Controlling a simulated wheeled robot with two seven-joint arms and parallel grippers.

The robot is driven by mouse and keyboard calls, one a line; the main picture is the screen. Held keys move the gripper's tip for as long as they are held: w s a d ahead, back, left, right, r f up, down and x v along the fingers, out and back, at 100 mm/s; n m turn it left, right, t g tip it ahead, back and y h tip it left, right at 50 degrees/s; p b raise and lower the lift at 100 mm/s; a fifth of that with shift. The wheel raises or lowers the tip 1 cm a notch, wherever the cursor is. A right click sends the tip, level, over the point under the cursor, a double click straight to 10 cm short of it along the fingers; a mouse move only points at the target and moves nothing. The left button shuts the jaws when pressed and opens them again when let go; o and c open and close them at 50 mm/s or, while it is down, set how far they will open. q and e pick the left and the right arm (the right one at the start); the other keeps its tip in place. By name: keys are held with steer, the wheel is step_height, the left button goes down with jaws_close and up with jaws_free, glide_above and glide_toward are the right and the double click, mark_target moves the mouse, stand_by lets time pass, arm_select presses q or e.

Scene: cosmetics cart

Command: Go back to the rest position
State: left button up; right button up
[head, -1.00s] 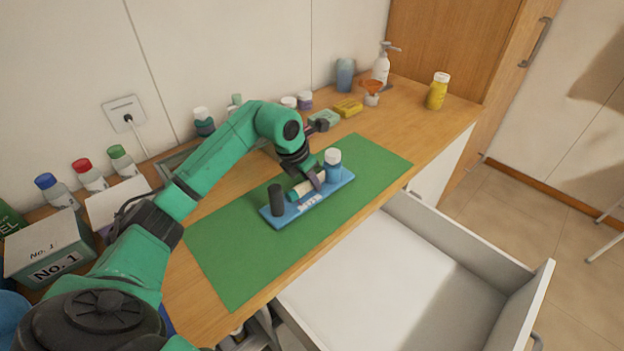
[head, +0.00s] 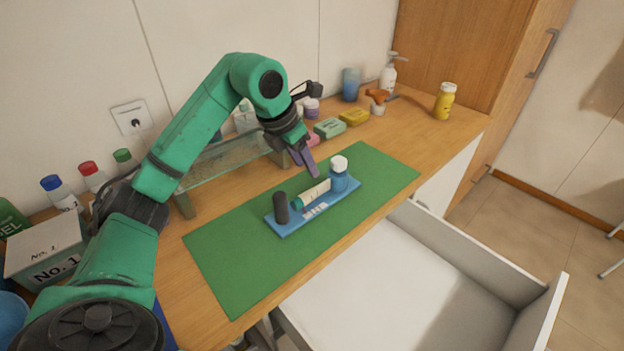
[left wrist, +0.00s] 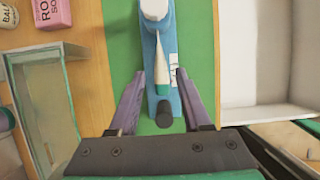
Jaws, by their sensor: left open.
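My left gripper (head: 303,160) is open and empty above the back edge of the green mat (head: 232,262). In the left wrist view its two purple fingers (left wrist: 160,100) are spread, with the blue tray (left wrist: 174,50) showing beyond and between them. The blue tray (head: 288,228) lies on the mat. It carries a black cylinder (head: 280,208) standing at its left end, a cream tube with a green cap (head: 314,194) lying in the middle, and a blue bottle with a white cap (head: 339,180) standing at its right end. My right gripper is not in view.
A glass shelf (head: 225,160) stands behind the mat. Soaps, bottles and a blue cup (head: 350,85) line the wall; a yellow bottle (head: 444,102) stands at the right. A box marked No. 1 (head: 45,248) is at the left. An open, empty white drawer (head: 390,285) juts out in front.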

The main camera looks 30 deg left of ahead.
arm_select(q)
steer(key=shift+s+a+r, duration=0.1)
steer(key=shift+s+r, duration=0.05)
steer(key=shift+r, duration=0.3)
